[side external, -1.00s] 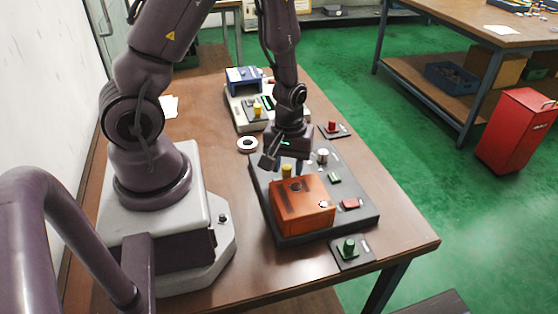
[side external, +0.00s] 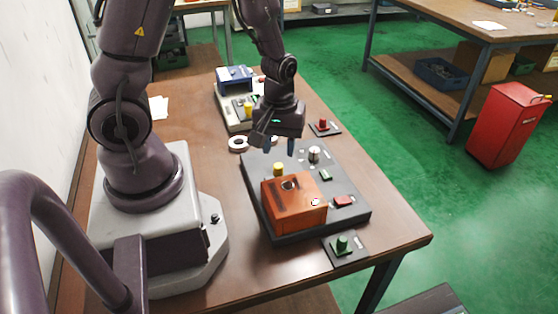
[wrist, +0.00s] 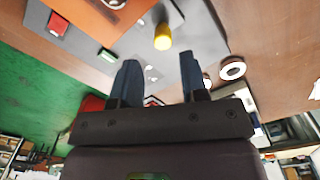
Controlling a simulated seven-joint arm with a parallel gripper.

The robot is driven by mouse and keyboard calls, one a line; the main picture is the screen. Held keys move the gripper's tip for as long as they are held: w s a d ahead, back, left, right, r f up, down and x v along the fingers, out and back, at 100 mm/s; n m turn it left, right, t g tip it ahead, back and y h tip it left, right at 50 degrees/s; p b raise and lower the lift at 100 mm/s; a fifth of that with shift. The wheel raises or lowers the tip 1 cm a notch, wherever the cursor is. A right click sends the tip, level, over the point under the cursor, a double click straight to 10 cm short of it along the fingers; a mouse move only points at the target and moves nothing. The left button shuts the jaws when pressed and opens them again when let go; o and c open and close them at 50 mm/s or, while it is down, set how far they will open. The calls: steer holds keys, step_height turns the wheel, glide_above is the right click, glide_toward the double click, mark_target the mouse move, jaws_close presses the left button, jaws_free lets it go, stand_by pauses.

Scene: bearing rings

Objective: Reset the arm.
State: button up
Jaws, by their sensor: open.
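My gripper (side external: 279,147) hangs above the far part of the dark grey board (side external: 254,204), fingers pointing down. The fingers are apart with nothing between them; this also shows in the wrist view (wrist: 158,78). An orange block (side external: 284,209) stands on the near part of the board, with a round ring-like feature (side external: 290,185) on top. A white ring (side external: 230,146) lies on the table left of the gripper. In the wrist view two white rings (wrist: 232,60) show right of the fingers, the second partly hidden.
A yellow peg (side external: 278,169), a silver knob (side external: 314,153) and a red button (side external: 343,201) stand on the board. A green knob (side external: 342,243) is in front and a red knob (side external: 323,124) behind. A blue-and-beige device (side external: 235,78) stands at the back. The table's left middle is clear.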

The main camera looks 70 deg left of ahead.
steer(key=s+d+r+m+t, duration=0.2)
steer(key=r+m, duration=0.2)
steer(key=r, duration=0.3)
steer(key=s+d+r+m+t, duration=0.1)
steer(key=r+m, duration=0.3)
steer(key=r, duration=0.4)
steer(key=s+d+r+m+t, duration=0.2)
steer(key=s+d+r+m, duration=0.1)
steer(key=r, duration=0.5)
steer(key=shift+d+r+m+t, duration=0.2)
steer(key=shift+d+m+t, duration=0.1)
steer(key=shift+d+m, duration=0.2)
